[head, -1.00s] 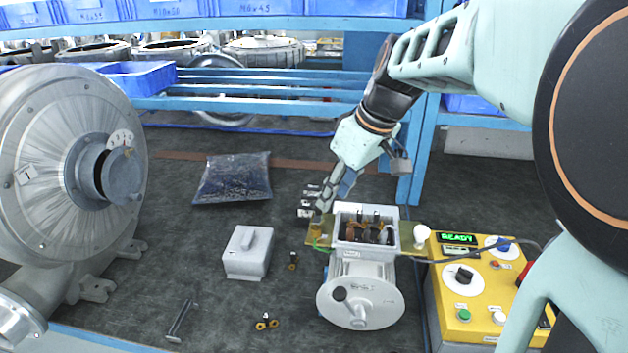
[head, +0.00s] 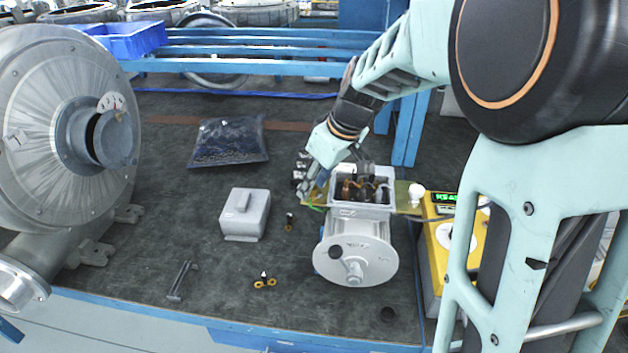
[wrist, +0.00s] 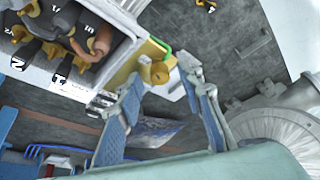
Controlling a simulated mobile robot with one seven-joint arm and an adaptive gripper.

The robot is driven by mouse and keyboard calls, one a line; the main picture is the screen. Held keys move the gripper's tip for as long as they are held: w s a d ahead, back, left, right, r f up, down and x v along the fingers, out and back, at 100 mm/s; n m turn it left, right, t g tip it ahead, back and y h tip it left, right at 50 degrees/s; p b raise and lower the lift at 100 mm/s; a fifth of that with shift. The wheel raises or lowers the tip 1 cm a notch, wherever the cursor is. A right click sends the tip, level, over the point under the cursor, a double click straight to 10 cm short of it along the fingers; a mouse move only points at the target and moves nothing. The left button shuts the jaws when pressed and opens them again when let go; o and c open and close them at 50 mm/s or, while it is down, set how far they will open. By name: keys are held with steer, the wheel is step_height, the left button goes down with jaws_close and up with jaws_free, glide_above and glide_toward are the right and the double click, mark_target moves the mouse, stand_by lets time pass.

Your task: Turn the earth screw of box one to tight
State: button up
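Box one appears to be the open grey terminal box (head: 341,210) on top of the grey motor (head: 330,229). The wrist view shows its inside, with dark terminals and copper parts, at upper left. The brass earth screw (wrist: 158,72) sits on a brass-coloured plate (wrist: 151,50) beside the box wall, with a green wire at it. My gripper (head: 306,198) is at the left side of the box. In the wrist view my gripper (wrist: 162,74) has its two fingers apart, with the screw in the gap between the tips. I cannot tell whether either finger touches it.
A grey cover (head: 245,214) lies on the dark bench left of the motor. Small brass parts (head: 265,283) and a bolt-like tool (head: 180,280) lie in front. A large blower housing (head: 50,150) fills the left. A yellow control box (head: 434,262) stands at right.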

jaws_close()
